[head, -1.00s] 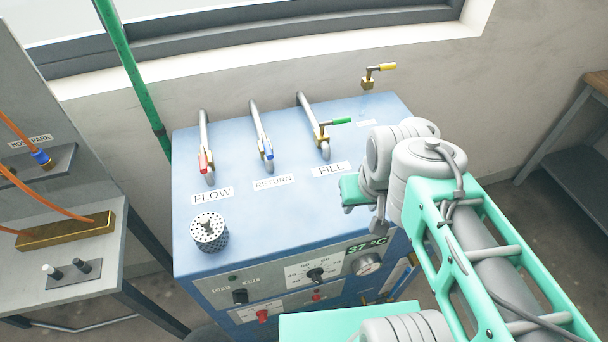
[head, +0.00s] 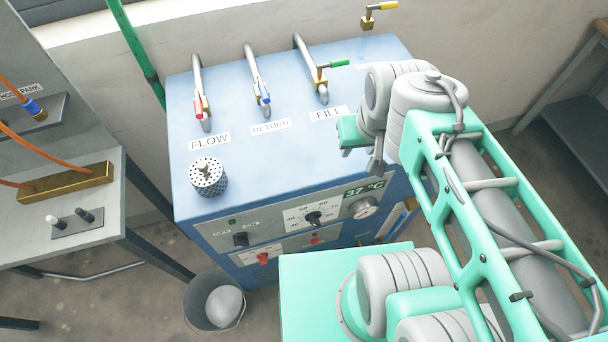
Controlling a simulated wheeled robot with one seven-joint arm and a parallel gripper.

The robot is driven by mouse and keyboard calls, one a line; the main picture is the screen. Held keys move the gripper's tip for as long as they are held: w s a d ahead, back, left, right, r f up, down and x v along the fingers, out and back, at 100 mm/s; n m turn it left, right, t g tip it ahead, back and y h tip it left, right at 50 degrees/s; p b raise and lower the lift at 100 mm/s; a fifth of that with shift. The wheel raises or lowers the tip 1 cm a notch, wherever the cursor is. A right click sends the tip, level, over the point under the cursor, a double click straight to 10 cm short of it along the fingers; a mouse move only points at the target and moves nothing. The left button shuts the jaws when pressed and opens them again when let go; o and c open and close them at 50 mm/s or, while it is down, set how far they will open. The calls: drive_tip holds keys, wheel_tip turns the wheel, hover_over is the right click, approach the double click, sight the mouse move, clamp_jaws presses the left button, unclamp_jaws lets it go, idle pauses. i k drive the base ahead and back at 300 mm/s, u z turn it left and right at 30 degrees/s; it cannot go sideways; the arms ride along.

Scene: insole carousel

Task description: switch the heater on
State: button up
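The blue heater (head: 240,165) stands against the wall in the head view, with pipes labelled FLOW, RETURN and FILL on top. Its front panel carries a black knob (head: 241,239) at the left, a dial (head: 313,218) with a printed scale, and a green display (head: 363,188) reading 37 °C. A red knob (head: 262,258) and a small red part (head: 315,240) sit lower on the panel. A round gauge (head: 363,208) is at the right. My gripper (head: 376,155) hangs by the heater's right front edge, seen from behind; its fingertips are mostly hidden, so I cannot tell its opening.
A grey bench (head: 75,215) with orange hoses and a brass block (head: 66,183) stands at the left. A dark bucket (head: 214,303) sits on the floor before the heater. A table (head: 575,110) stands at the right. Floor shows between bench and heater.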

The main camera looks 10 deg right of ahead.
sight(241, 239)
drive_tip(key=z, duration=0.1)
drive_tip(key=k, duration=0.4)
drive_tip(key=u, duration=0.45)
drive_tip(key=i, duration=0.25)
drive_tip(key=z, duration=1.05)
drive_tip(key=k, duration=1.2)
drive_tip(key=u, duration=2.25)
